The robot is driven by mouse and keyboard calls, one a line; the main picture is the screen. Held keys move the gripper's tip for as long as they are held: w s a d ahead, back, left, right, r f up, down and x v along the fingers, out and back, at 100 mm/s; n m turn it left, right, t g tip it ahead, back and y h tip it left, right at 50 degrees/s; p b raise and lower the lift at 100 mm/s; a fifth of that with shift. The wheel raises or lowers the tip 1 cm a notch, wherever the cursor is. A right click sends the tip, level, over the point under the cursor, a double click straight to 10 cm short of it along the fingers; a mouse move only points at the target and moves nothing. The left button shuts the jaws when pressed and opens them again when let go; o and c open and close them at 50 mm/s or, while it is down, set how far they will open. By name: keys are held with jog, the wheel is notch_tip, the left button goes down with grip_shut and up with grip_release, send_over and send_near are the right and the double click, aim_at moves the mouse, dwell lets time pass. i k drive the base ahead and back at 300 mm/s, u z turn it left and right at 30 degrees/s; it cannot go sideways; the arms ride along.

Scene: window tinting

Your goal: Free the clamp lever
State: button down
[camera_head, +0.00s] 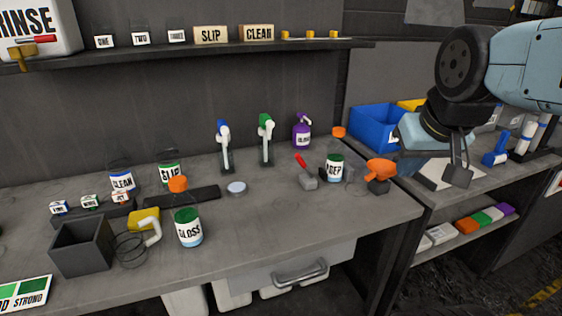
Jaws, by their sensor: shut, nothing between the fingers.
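A small grey block with a red-tipped lever (301,160) stands on the workbench (330,222), left of the canister marked PREP. It looks like the clamp, but the view is too small to show what holds the lever. The red end points up and to the left. My gripper (457,178) hangs at the right, in front of the side bench, with its fingers shut and empty. It is well to the right of the lever and apart from it.
The PREP canister (334,168) and an orange-headed tool (380,172) stand between the lever and my gripper. A blue bin (377,129) is at the back right. The bench front near the middle is clear.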

aim_at(297, 156)
jog(key=k, duration=1)
jog(key=u, duration=0.65)
jog(key=i, duration=1.4)
jog(key=z, duration=0.4)
